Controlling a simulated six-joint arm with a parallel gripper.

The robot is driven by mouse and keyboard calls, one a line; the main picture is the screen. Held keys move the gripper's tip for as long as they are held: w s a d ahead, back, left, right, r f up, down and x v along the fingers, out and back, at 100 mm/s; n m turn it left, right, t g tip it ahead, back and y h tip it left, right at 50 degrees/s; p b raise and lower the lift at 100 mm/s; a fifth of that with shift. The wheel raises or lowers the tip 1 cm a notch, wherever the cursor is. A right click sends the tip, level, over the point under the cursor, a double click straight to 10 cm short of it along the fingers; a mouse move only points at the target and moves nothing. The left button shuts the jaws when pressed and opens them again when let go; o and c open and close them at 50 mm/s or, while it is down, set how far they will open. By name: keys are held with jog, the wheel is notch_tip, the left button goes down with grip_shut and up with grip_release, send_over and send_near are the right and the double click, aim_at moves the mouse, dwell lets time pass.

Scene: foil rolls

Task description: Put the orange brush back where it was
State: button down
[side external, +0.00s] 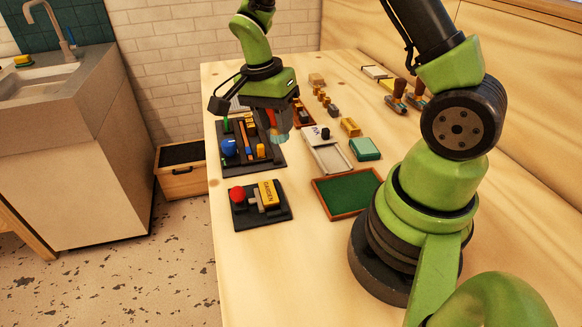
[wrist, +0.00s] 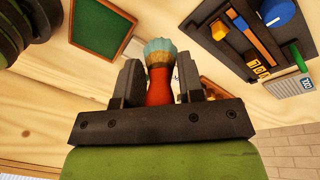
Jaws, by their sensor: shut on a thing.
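My gripper (side external: 270,118) is shut on the orange brush and holds it above the table, near the right edge of a dark tool tray (side external: 236,170). In the wrist view, the brush's orange-red handle (wrist: 158,88) sits between the two dark fingers of my gripper (wrist: 158,75). Its pale blue bristles (wrist: 158,47) stick out beyond the fingertips. In the side view the bristles (side external: 281,138) point down. The tray holds a blue round item (side external: 228,147), an orange-brown bar (side external: 245,139) and small yellow pieces (side external: 261,151). My gripper hides part of the tray.
A smaller dark tray (side external: 245,222) with a red knob and yellow block is at the front left. A green framed board (side external: 346,192), a white tray (side external: 328,158) and a teal box (side external: 364,149) stand to the right. Several tools lie at the back right.

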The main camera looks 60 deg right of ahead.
jog(key=d+f+m, duration=0.2)
jog(key=m, duration=0.1)
jog(key=s+d+f+m+t, duration=0.1)
jog(key=d+f+m, duration=0.1)
jog(key=m, duration=0.1)
jog(key=d+f+m+y, duration=0.1)
jog(key=d+f+m, duration=0.1)
jog(key=m, duration=0.1)
jog(key=shift+s+t, duration=0.15)
jog(key=shift+t, duration=0.15)
jog(key=shift+f, duration=2.25)
jog(key=shift+f, duration=0.15)
jog(key=c, duration=0.7)
grip_release()
jog(key=shift+c, duration=0.2)
